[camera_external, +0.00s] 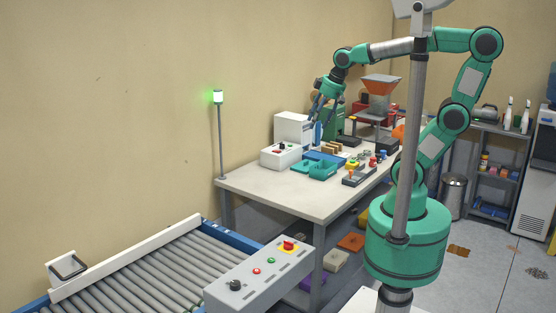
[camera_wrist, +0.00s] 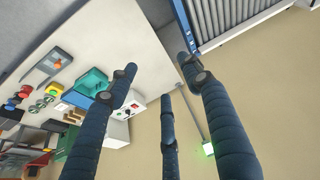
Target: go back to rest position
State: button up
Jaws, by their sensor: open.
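My gripper (camera_external: 322,106) hangs at the end of my green arm, above the back part of the workbench, in the external view. In the wrist view its dark blue fingers (camera_wrist: 167,95) are spread apart with nothing between them. The grey workbench (camera_external: 250,184) lies below it, and its top also shows in the wrist view (camera_wrist: 120,40). The bin also shows in the wrist view (camera_wrist: 92,82), partly hidden by a finger.
A white control box (camera_external: 281,156) and several small parts stand on the bench. An orange hopper (camera_external: 380,84) rises behind them. A lamp post (camera_external: 220,140) with a green light stands at the bench's left corner. A roller conveyor (camera_external: 150,270) fills the front left. The bench's near left end is clear.

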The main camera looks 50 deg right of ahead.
jog(key=s+d+m+t+h, duration=0.1)
jog(key=s+d+m, duration=0.1)
jog(key=s+d, duration=0.6)
jog(key=shift+s+d+f+m, duration=0.2)
jog(key=shift+f+m, duration=0.1)
jog(key=shift+f, duration=0.1)
jog(key=shift+f, duration=0.1)
dwell(0.9)
notch_tip(320, 180, down, 12)
jog(key=b, duration=1.2)
jog(key=shift+c, duration=0.3)
dwell(0.8)
